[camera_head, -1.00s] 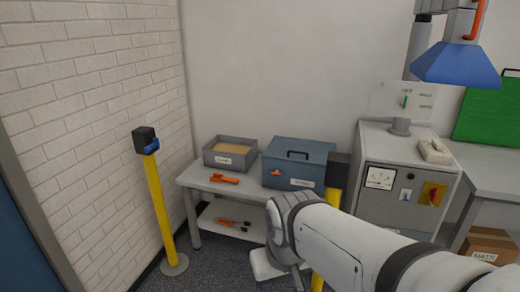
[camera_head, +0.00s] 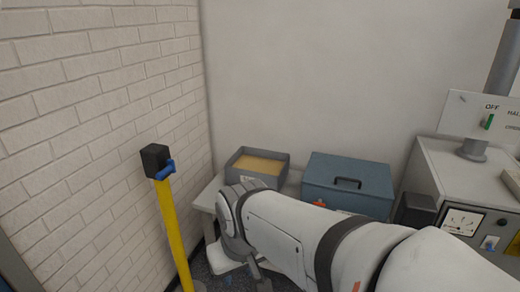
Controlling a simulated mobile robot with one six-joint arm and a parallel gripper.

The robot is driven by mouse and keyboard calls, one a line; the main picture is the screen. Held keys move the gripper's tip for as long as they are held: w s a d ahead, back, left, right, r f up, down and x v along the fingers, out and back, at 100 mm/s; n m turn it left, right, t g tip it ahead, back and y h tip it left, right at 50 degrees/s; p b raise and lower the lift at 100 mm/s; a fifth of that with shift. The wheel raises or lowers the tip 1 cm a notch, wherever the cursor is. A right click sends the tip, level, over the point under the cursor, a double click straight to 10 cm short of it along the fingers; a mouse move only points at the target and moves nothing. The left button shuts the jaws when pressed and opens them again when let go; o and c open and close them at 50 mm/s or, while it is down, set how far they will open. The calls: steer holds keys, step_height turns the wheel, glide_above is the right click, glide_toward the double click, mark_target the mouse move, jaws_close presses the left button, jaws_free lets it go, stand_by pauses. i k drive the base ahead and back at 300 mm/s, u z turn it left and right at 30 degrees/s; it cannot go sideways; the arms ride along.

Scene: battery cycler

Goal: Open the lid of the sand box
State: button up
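A blue box (camera_head: 360,173) with a shut lid stands on the grey bench, against the back wall. A dark handle (camera_head: 347,183) lies on top of its lid, and an orange mark (camera_head: 319,204) shows at its front. To its left stands a grey open-topped bin (camera_head: 234,160) with sand-coloured fill (camera_head: 260,165). My white arm crosses in front of both and hides part of their fronts. My gripper cannot be made out; only arm links show, bent down at the left end, in front of the bench.
A yellow post (camera_head: 174,232) with a black head stands at the left by the brick wall. A grey cabinet (camera_head: 455,180) with a meter (camera_head: 461,221) and switches stands at the right. A dark block (camera_head: 416,209) stands between the blue box and the cabinet.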

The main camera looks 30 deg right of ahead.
mark_target(358, 177)
steer(key=z, duration=0.35)
steer(key=i, duration=1)
steer(key=z, duration=0.9)
steer(key=i, duration=0.4)
steer(key=z, duration=0.4)
